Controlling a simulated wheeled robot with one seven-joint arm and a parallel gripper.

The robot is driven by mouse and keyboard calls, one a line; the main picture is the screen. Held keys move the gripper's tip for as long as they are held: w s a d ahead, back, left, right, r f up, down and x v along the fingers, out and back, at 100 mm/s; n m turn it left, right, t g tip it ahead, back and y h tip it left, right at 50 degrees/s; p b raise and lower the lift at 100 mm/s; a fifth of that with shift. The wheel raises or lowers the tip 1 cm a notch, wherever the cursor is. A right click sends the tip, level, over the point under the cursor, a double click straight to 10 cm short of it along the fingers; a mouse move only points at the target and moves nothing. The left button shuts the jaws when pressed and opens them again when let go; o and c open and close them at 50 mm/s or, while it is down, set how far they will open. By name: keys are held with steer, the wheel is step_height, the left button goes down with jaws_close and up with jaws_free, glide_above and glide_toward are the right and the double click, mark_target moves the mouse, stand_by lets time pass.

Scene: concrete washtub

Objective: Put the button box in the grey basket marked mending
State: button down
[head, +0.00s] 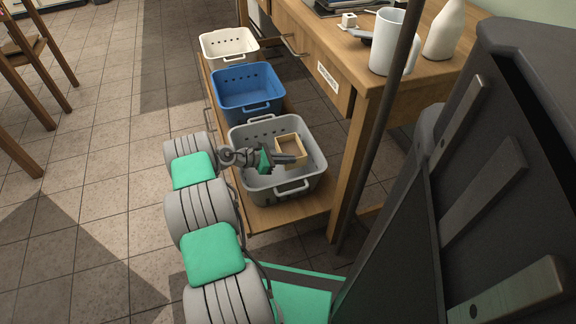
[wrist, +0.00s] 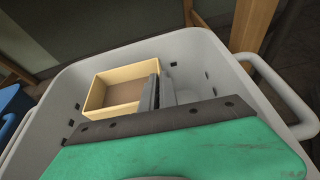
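The button box (head: 290,139) is a small open-topped, pale wooden box. It is inside the grey basket (head: 236,181), in its back right part in the head view. In the wrist view the box (wrist: 95,95) shows a bare brown bottom, inside the basket's walls (wrist: 215,58). My gripper (head: 284,159) reaches down into the basket. Its fingers (wrist: 160,92) are close together on the box's near wall, seemingly one on each side. I cannot tell whether the box touches the basket's floor. No mending mark is readable on the basket.
A blue basket (head: 250,105) and a white basket (head: 230,57) stand behind the grey one on the low wooden shelf (head: 300,222). The desk to the right holds a white mug (head: 392,42) and a white bottle (head: 445,32).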

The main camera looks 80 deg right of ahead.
steer(key=shift+f, duration=0.85)
steer(key=shift+f+b, duration=0.45)
steer(key=shift+b, duration=0.1)
steer(key=shift+f+b, duration=0.25)
steer(key=shift+b, duration=0.05)
steer(key=c, duration=1.6)
jaws_free()
steer(key=shift+c, duration=0.2)
steer(key=shift+r, duration=0.15)
